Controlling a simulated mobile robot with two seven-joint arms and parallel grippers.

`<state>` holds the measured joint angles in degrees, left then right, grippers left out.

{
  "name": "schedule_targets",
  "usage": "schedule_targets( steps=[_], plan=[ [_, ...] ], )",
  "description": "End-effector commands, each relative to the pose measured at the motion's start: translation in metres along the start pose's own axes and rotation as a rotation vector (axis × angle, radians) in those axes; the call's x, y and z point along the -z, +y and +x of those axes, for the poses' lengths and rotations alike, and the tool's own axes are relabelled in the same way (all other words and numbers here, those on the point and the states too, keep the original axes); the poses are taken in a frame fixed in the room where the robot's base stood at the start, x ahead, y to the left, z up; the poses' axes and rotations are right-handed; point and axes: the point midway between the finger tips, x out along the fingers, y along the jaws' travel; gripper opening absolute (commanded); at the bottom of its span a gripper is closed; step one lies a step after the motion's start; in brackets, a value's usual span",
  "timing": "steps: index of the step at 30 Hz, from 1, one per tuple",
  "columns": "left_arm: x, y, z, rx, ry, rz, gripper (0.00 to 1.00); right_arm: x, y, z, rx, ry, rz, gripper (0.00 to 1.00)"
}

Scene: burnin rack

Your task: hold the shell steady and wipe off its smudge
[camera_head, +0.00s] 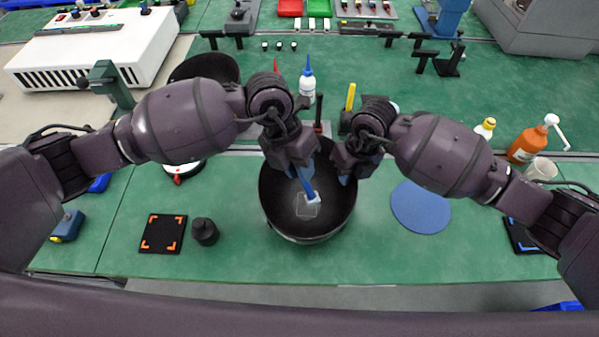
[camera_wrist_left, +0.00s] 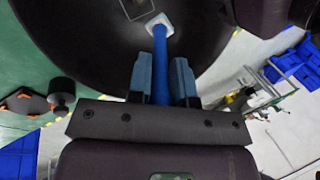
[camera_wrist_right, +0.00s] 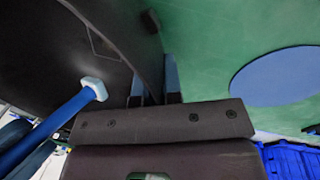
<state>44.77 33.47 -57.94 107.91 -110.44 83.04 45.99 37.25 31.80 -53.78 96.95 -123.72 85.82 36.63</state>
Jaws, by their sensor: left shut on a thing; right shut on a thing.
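The shell (camera_head: 328,215) is a wide dark bowl standing at the front middle of the bench. A pale square outline (camera_head: 303,213) shows on its inner floor; I cannot make out a separate smudge. My left gripper (camera_wrist_left: 162,72) is shut on the blue handle of a wiper (camera_wrist_left: 160,85). The wiper's white head (camera_head: 313,198) is inside the shell, at the upper right of the outline; whether it touches the surface is unclear. My right gripper (camera_wrist_right: 155,85) is shut on the shell's rim, one finger on each side of the wall, at the upper right in the head view.
A blue round mat (camera_head: 420,207) lies right of the shell. A black weight (camera_head: 204,231) and a black square pad with orange corners (camera_head: 162,233) lie to the left. Bottles, including an orange one (camera_head: 527,144), stand behind. The front strip is clear.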

Motion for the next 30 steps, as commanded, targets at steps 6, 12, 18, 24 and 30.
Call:
schedule_targets(
  steps=[6, 12, 18, 24, 30],
  plan=[
    [0.0, -0.006, -0.019, -0.001, -0.002, 0.001, 0.0, 0.0, 0.0, 0.0, 0.0, 0.0, 0.0, 0.0],
    [0.0, -0.009, -0.025, -0.001, 0.0, 0.0, 0.0, 0.0, 0.0, 0.0, 0.0, 0.0, 0.0, 0.0],
    [0.0, -0.009, -0.025, -0.001, 0.0, 0.0, 0.0, 0.0, 0.0, 0.0, -0.001, 0.0, 0.0, 0.0],
    [0.0, -0.009, -0.025, -0.001, 0.0, 0.0, 0.0, 0.0, 0.0, 0.0, -0.001, 0.0, 0.0, 0.0],
    [0.0, -0.009, -0.025, -0.001, 0.0, 0.0, 0.0, 0.0, 0.0, 0.0, -0.001, 0.0, 0.0, 0.35]
  ],
)
